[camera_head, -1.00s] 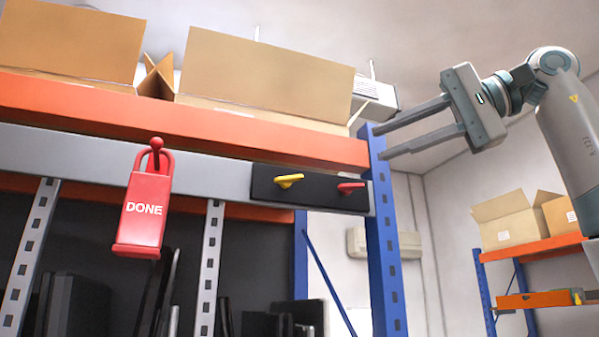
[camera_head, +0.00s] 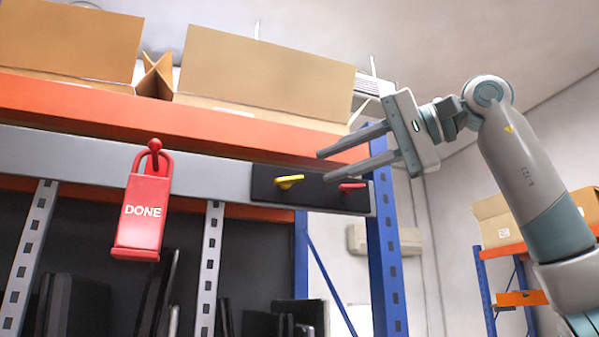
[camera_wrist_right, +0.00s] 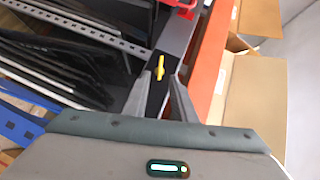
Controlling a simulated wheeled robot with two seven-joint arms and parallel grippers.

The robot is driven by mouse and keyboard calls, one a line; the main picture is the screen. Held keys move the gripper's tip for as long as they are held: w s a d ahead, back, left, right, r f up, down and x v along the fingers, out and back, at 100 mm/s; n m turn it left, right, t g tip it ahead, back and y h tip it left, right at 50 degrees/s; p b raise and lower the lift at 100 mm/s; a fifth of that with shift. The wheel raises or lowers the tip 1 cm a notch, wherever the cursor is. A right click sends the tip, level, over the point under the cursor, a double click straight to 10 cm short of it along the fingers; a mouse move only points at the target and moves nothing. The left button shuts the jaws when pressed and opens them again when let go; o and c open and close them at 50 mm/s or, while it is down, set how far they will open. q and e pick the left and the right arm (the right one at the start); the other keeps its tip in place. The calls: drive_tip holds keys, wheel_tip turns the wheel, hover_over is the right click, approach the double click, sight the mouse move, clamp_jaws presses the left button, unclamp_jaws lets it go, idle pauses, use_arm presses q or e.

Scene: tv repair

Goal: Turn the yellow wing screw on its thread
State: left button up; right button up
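The yellow wing screw (camera_head: 289,181) sits on a black plate (camera_head: 312,203) on the grey rail, left of a red wing screw (camera_head: 352,186). My right gripper (camera_head: 321,167) is open and empty, its two fingers pointing left toward the plate, to the right of the yellow screw and apart from it. In the right wrist view the yellow wing screw (camera_wrist_right: 160,68) shows just beyond and between the open fingertips (camera_wrist_right: 164,82). The red screw is hidden in the wrist view. My left gripper is not in view.
A red tag reading DONE (camera_head: 142,212) hangs from a red peg on the grey rail (camera_head: 85,154). An orange beam (camera_head: 200,117) with open cardboard boxes (camera_head: 262,68) runs above. A blue post (camera_head: 384,250) stands at the right end.

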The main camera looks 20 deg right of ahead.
sight(295, 178)
drive_tip(key=p+x, duration=0.1)
drive_tip(key=x, duration=0.6)
drive_tip(key=shift+w+a, duration=0.1)
drive_tip(key=shift+a, duration=0.05)
